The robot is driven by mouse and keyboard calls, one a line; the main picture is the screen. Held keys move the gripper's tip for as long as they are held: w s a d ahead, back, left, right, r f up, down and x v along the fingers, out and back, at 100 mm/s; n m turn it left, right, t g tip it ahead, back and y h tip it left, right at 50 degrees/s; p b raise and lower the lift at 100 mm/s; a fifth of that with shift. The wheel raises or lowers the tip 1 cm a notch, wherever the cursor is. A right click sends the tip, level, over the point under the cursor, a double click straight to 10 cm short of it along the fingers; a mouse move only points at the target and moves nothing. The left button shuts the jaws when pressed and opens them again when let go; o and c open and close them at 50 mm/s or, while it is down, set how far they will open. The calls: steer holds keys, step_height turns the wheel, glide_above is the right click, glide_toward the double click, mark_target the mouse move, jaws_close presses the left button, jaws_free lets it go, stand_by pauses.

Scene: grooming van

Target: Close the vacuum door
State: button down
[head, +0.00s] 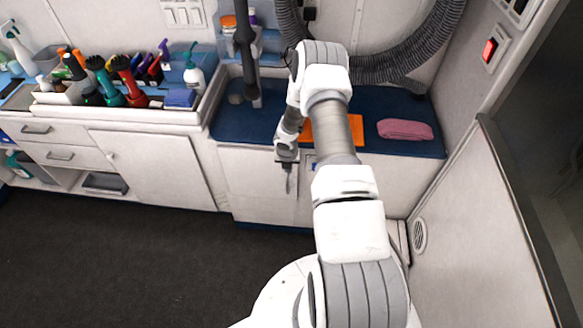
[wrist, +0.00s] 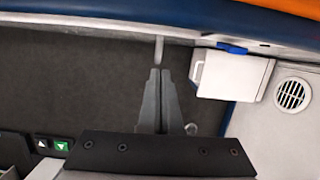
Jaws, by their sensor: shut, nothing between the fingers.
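The vacuum door is not clearly marked out. White cabinet panels (head: 255,185) stand under the blue counter in the head view, and I cannot tell surely which one is the vacuum door or how far it stands open. My gripper (head: 288,188) points down in front of these panels, below the counter edge. In the wrist view my gripper (wrist: 160,72) has its fingers together and empty, with the tips close to a thin pale bar (wrist: 158,50) beside the white front edge. I cannot tell whether they touch. My arm hides part of the cabinet front.
The blue counter (head: 390,148) carries an orange mat (head: 350,130) and a folded pink towel (head: 405,129). A white box (wrist: 232,75) and a round vent (wrist: 292,95) lie right of my fingers. The dark floor (head: 120,260) is clear at left.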

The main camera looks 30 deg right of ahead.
steer(key=v, duration=1)
steer(key=shift+p, duration=0.4)
